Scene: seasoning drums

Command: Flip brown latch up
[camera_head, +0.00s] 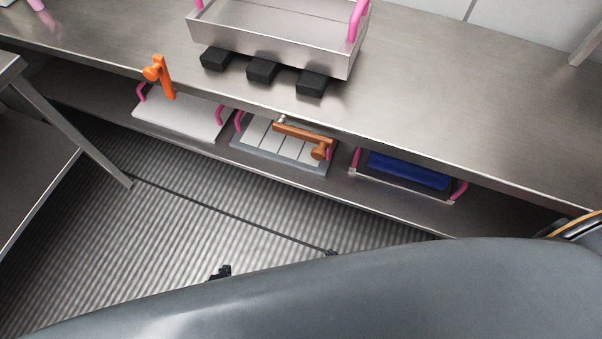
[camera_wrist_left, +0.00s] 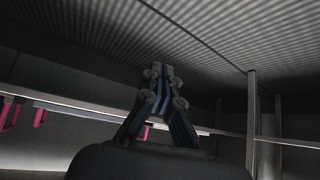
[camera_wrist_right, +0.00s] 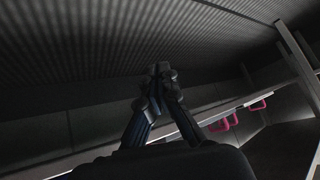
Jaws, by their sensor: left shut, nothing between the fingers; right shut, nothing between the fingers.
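The brown latch (camera_head: 300,133) is on the front edge of the steel counter in the head view. Its bar lies nearly level, sloping down to the right, with a round knob (camera_head: 320,151) at the right end. An orange latch (camera_head: 160,76) further left stands upright. My left gripper (camera_wrist_left: 158,78) is shut and empty in the left wrist view; its dark tip (camera_head: 221,272) shows low in the head view. My right gripper (camera_wrist_right: 161,75) is shut and empty; its tip (camera_head: 330,252) also shows. Both are well apart from the brown latch. My grey body hides the rest.
A steel tray (camera_head: 280,28) with pink handles and several black blocks stands on the counter (camera_head: 450,110). On the shelf below are a white tray (camera_head: 180,118), a grey slatted tray (camera_head: 275,145) and a blue-filled tray (camera_head: 405,172). Ribbed floor lies open in front.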

